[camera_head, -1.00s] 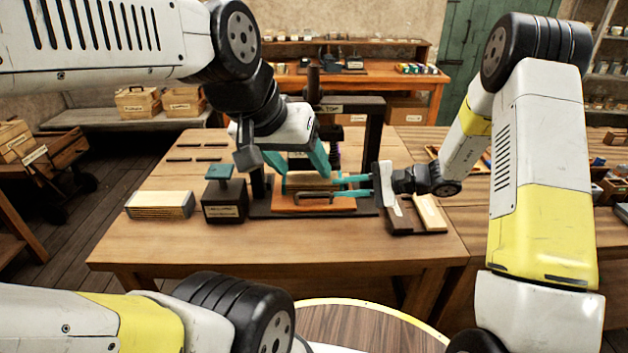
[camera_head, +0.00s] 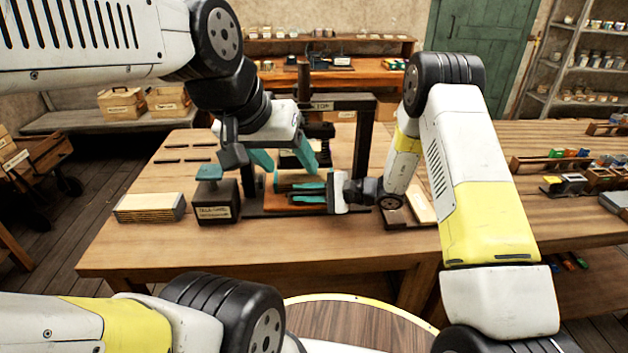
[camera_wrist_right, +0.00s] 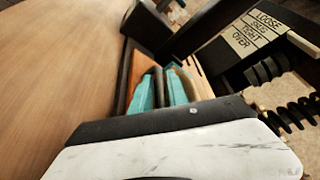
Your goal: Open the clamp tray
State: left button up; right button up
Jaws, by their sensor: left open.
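The clamp tray (camera_head: 288,208) is a low orange-brown tray at the foot of the dark press (camera_head: 366,140). Its orange surface shows beside the fingers in the right wrist view (camera_wrist_right: 139,72). My right gripper (camera_head: 300,192) reaches in from the right, low over the tray's front. Its two teal fingers are apart and point left; they cover the tray's dark front handle, so I cannot tell if they touch it. The fingers also show in the wrist view (camera_wrist_right: 161,78). My left gripper (camera_head: 288,166) is open and points down above the tray's back part.
A dark block with a teal top (camera_head: 214,196) and a wooden stack (camera_head: 150,207) stand left of the press. A dark holder with a pale slat (camera_head: 420,205) lies right of it, near my right arm. The table front (camera_head: 240,248) is clear.

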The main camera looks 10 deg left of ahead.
grip_shut()
jog(key=shift+r, duration=0.1)
dwell(1.3)
